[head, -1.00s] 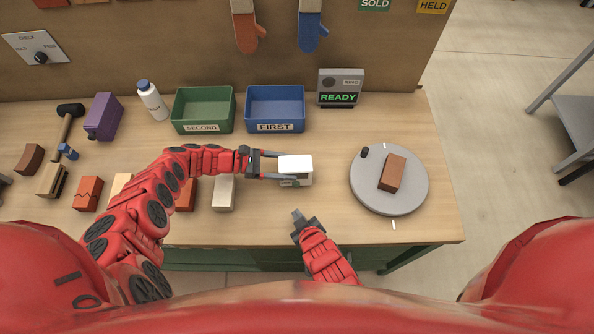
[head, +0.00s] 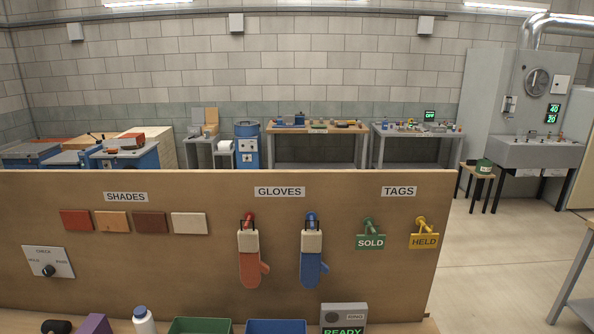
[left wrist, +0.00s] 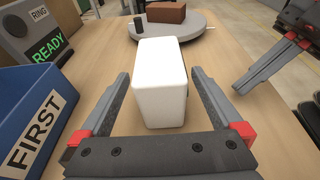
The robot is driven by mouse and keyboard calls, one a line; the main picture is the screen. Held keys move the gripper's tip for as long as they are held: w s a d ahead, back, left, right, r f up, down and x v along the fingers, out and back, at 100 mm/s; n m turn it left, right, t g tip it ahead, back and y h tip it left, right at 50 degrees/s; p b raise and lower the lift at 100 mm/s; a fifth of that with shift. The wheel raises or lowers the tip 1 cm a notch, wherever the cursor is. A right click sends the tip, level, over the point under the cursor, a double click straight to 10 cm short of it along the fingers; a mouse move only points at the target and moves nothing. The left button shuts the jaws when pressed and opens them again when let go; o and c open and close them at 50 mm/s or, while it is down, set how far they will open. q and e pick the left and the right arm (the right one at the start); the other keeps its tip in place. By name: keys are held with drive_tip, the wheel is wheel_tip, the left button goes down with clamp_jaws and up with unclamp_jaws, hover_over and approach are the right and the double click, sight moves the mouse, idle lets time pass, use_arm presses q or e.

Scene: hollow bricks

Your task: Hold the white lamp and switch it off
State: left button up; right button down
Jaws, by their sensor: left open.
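The white lamp (left wrist: 160,85) is a plain rounded white block standing on the wooden bench in the left wrist view. My left gripper (left wrist: 160,73) is open, with one finger on each side of the lamp. Small gaps show between the fingers and its sides. No switch shows on the faces in view. My right gripper (left wrist: 268,62) shows partly at the right of the left wrist view, apart from the lamp; its jaw state is unclear. The head view shows neither gripper nor the lamp.
A blue FIRST bin (left wrist: 42,118) and a RING box reading READY (left wrist: 42,48) stand left of the lamp. A round grey turntable (left wrist: 190,32) with a brown brick (left wrist: 166,13) lies beyond it. A board (head: 150,260) with shades, gloves and tags fills the lower head view.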

use_arm(q)
drive_tip(key=v, duration=1.1)
